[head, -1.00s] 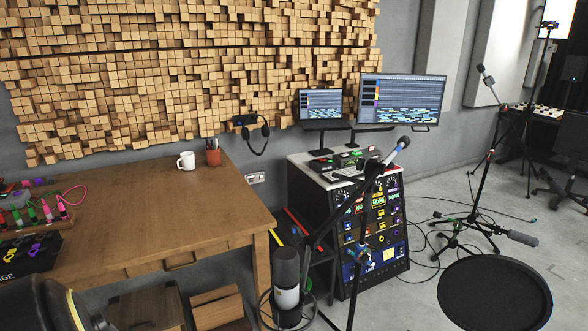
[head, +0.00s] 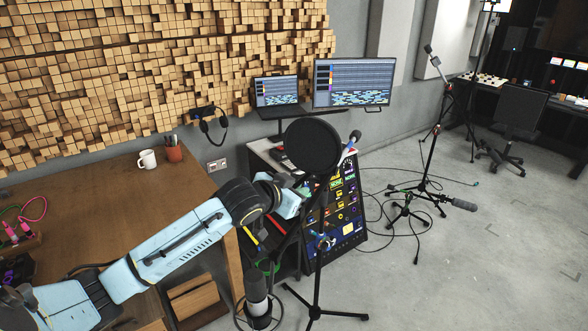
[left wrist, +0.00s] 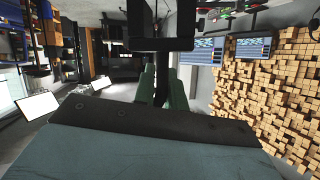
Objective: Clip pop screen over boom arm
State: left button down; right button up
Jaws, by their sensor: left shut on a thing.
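The pop screen (head: 313,146) is a round black disc, held upright in front of the rack in the head view. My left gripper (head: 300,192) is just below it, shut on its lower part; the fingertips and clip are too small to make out. The stand with the boom arm (head: 318,262) rises behind and below the disc. The boom's upper end with a microphone (head: 354,136) shows just right of the disc. The disc and my gripper hide part of the boom, so I cannot tell whether the clip touches it. My right gripper is not in view.
A large condenser microphone (head: 257,296) stands low beside the wooden desk (head: 120,200). The rack (head: 348,205) with monitors (head: 352,80) is behind. Another mic stand (head: 432,150) is farther right.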

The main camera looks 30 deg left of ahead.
pick_arm(q)
jog(key=shift+w+a+r, duration=0.1)
jog(key=shift+a+r, duration=0.4)
jog(key=shift+r, duration=0.1)
jog(key=shift+r+p, duration=0.15)
jog(key=shift+p, duration=0.5)
jog(key=shift+f+b, duration=1.6)
jog(key=shift+f, duration=1.4)
jog(key=shift+p, duration=0.45)
jog(key=shift+p, duration=0.5)
